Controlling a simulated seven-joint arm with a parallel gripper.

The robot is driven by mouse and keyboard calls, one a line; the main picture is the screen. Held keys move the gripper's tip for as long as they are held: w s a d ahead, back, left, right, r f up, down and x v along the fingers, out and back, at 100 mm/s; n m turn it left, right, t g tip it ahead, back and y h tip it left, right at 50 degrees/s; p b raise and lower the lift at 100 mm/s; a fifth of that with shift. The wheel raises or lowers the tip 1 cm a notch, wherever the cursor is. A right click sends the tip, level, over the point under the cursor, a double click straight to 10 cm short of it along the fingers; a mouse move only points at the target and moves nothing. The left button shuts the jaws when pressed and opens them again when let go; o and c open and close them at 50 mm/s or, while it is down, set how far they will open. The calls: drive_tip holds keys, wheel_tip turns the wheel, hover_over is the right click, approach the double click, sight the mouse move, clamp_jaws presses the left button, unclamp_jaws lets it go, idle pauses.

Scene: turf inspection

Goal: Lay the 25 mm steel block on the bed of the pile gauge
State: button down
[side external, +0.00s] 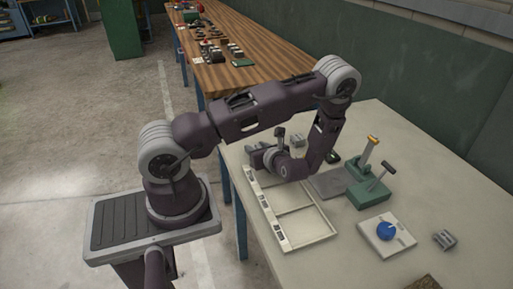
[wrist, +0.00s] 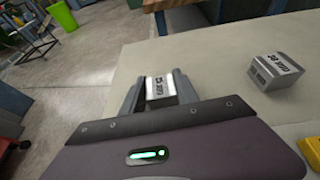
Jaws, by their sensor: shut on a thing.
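My gripper (side external: 258,152) is shut on a small grey steel block (wrist: 160,88) with a white label that appears to read 25 mm. In the wrist view the block sits between the two fingers (wrist: 157,93). The side view hides it behind my wrist. A green stand (side external: 368,194) with an upright post, an orange top and a black-handled lever stands right of my gripper. A flat grey plate (side external: 327,183) lies beside it. This looks like the pile gauge and its bed, though I cannot be certain. The plate looks bare, partly behind my arm.
Another labelled grey block (wrist: 277,71) sits on the table near my gripper. A pale compartmented tray (side external: 308,240) lies in front. A white plate with a blue knob (side external: 386,231) and a grey block (side external: 445,239) lie at right. A small dark item (side external: 333,158) lies behind my arm.

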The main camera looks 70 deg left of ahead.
drive_tip(key=c, duration=0.9)
unclamp_jaws()
drive_tip(key=v, duration=0.6)
drive_tip(key=shift+w+d+r, duration=0.2)
drive_tip(key=shift+w, duration=0.1)
drive_tip(key=s+d+r+n+h, duration=0.2)
drive_tip(key=d+r+n, duration=0.2)
drive_tip(key=r, duration=0.1)
drive_tip(key=s+d+r+n+h, duration=0.3)
drive_tip(key=r+n, duration=0.1)
drive_tip(key=r, duration=0.2)
drive_tip(key=s+d+r+n+h, duration=0.2)
drive_tip(key=d+r+n, duration=0.2)
drive_tip(key=r, duration=0.2)
drive_tip(key=shift+s+d+r+n+h, duration=0.15)
drive_tip(key=shift+s+d+n+h, duration=0.15)
drive_tip(key=shift+o, duration=0.3)
drive_tip(key=s+d+r+n+t+h, duration=0.2)
drive_tip(key=d+r+t+h, duration=0.1)
drive_tip(key=d+r, duration=0.1)
drive_tip(key=s+d+r+n+t+h, duration=0.2)
drive_tip(key=d+r+t, duration=0.1)
drive_tip(key=d, duration=0.4)
drive_tip(key=shift+s+d+r+n+h, duration=0.25)
drive_tip(key=shift+s+r+n+h, duration=0.15)
drive_tip(key=shift+r, duration=0.3)
